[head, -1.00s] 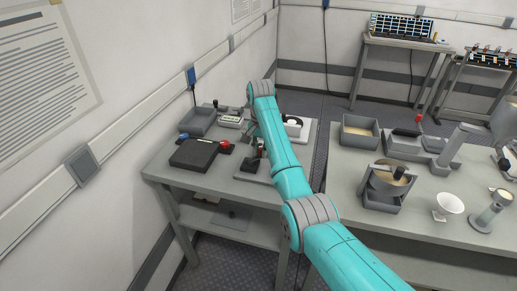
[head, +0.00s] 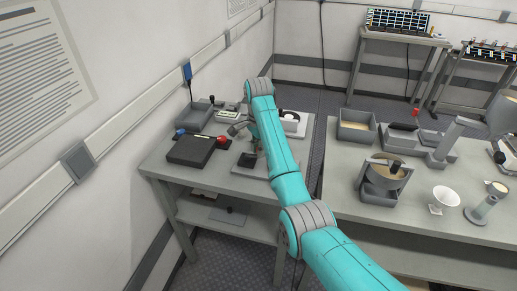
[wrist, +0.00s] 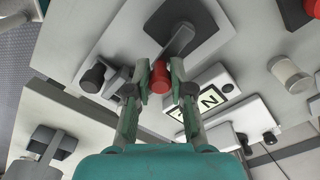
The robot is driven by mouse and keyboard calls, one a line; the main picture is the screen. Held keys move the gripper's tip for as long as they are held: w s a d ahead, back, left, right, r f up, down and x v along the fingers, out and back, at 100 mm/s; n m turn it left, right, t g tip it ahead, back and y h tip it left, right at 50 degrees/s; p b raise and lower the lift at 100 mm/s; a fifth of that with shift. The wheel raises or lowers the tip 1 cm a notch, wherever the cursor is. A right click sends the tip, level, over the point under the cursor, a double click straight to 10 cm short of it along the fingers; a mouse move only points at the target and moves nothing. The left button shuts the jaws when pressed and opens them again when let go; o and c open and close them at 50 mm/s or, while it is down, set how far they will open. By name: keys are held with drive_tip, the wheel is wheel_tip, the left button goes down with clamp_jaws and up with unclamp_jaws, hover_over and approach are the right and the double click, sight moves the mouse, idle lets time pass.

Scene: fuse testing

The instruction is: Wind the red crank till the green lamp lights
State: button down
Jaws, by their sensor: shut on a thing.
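In the wrist view the red knob (wrist: 158,80) of the crank sits between the two fingers of my gripper (wrist: 158,88), which is shut on it. A dark crank arm (wrist: 180,40) runs from the knob up over a dark square plate. In the head view my gripper (head: 240,127) is over the back table, partly behind my arm, and the knob it holds is hard to make out there. A clear, pale cylinder (wrist: 290,75) stands to the right in the wrist view; I cannot tell whether it is the lamp. No green light shows.
The right table (head: 335,185) holds several vessels.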

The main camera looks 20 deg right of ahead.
idle(0.3)
drive_tip(key=c, duration=1)
unclamp_jaws()
